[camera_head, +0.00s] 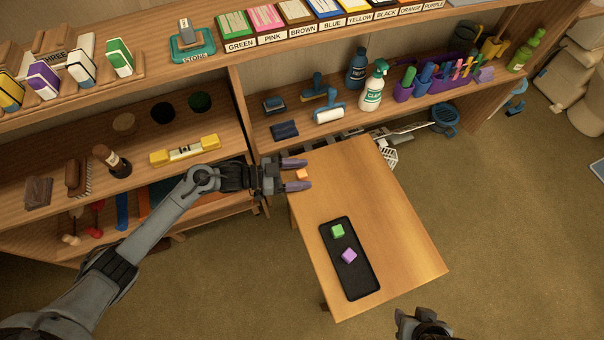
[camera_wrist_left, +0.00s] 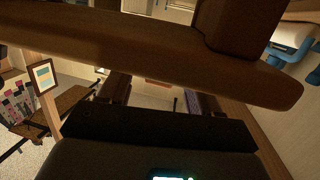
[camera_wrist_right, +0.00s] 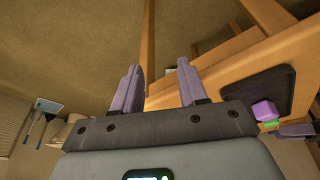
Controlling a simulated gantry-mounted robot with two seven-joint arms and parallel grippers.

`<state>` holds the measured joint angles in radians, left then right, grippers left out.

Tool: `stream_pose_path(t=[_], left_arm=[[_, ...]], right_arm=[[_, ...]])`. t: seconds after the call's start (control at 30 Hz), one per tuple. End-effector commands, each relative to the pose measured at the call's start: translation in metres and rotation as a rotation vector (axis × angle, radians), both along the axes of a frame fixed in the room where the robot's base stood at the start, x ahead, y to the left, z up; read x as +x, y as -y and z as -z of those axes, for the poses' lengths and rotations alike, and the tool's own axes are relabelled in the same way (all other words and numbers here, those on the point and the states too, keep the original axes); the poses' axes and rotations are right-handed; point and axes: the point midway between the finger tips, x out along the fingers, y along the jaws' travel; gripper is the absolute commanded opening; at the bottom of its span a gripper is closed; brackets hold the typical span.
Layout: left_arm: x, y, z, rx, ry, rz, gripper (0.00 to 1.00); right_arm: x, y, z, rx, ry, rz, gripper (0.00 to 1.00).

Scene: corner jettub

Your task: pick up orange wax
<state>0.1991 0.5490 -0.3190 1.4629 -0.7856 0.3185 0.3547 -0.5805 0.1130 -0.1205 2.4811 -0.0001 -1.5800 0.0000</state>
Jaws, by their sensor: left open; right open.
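The orange wax (camera_head: 302,174) is a small orange block at the left back edge of the wooden table. My left gripper (camera_head: 297,174) is open, with one purple-grey finger on each side of the orange wax in the head view. I cannot tell whether the fingers touch it. In the left wrist view a large dark brown shape hides most of the space between the fingers. My right gripper (camera_wrist_right: 160,85) is open and empty in its wrist view, apart from the table; only part of it shows at the bottom of the head view.
On the table (camera_head: 400,240) a black tray (camera_head: 362,286) holds a green block (camera_head: 338,230) and a purple block (camera_head: 349,255). Wooden shelves (camera_head: 240,100) stand behind, with a spray bottle (camera_head: 373,90) and a yellow level (camera_head: 185,150). The table's right half is clear.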

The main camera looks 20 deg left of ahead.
Motion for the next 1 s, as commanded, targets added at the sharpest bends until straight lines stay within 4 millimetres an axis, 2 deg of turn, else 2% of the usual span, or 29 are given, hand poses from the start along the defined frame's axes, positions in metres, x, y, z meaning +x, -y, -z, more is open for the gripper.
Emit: stream_pose_path(t=[0.1,0.3,0.7,1.0], left_arm=[[0.0040,0.0068,0.0019,0.001,-0.001,0.000,0.63],[0.0041,0.0072,0.0020,0.002,0.000,0.000,0.63],[0.0040,0.0069,0.0018,0.001,0.000,0.000,0.05],[0.0040,0.0069,0.0016,0.001,0.000,0.000,0.05]], right_arm=[[0.0001,0.0002,0.0008,-0.001,-0.001,0.000,0.43],[0.0001,0.0014,0.0008,-0.005,0.000,-0.004,0.43],[0.0000,0.0030,0.0011,-0.012,0.000,-0.008,0.43],[0.0001,0.0019,0.0011,-0.008,-0.001,-0.004,0.43]])
